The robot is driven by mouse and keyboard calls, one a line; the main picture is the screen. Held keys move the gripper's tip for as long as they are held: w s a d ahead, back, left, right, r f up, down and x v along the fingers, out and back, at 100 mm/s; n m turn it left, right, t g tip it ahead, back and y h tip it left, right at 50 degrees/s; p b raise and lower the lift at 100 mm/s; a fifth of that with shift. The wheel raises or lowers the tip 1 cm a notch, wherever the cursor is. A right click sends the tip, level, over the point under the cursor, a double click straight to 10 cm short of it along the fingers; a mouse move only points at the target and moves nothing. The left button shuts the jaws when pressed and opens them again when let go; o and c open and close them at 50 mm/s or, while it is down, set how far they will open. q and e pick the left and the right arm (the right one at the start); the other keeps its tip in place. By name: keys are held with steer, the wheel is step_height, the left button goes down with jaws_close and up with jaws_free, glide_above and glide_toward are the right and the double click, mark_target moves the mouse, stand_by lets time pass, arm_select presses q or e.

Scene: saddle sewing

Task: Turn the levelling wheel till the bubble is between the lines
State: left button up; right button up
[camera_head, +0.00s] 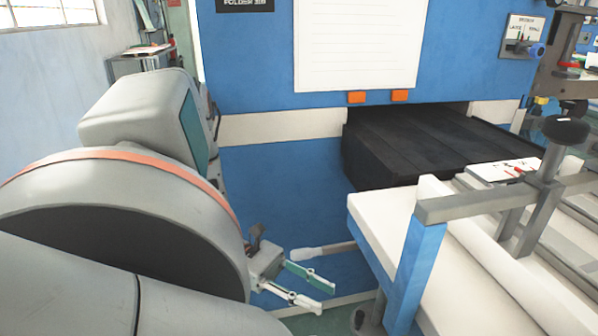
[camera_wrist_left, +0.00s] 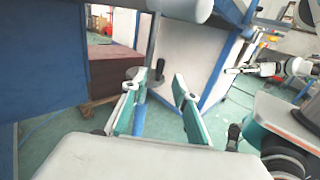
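My left gripper (camera_head: 327,299) is open, low in front of the blue machine, left of the white table; its teal-edged fingers are apart with nothing between them. In the left wrist view its fingertips (camera_wrist_left: 156,78) point towards a small black knob (camera_wrist_left: 160,69) on what looks like a grey wheel, partly hidden by a finger; I cannot tell whether this is the levelling wheel. No contact is clear. A dark round part (camera_head: 363,319) shows low under the table in the head view. No bubble or lines can be made out. Another gripper (camera_wrist_left: 233,71), apparently my right one, shows at the right; its opening is unclear.
The white table (camera_head: 385,225) with its blue leg (camera_head: 413,275) stands right of my left gripper. A pale rod (camera_head: 322,250) sticks out beside the table, just above the gripper. A clamp bar (camera_head: 470,205) crosses the table. A black slatted bed (camera_head: 420,145) juts from the machine.

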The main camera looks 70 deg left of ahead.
arm_select(q)
steer(key=v, duration=0.4)
steer(key=shift+s+a, duration=0.25)
steer(key=shift+a, duration=0.1)
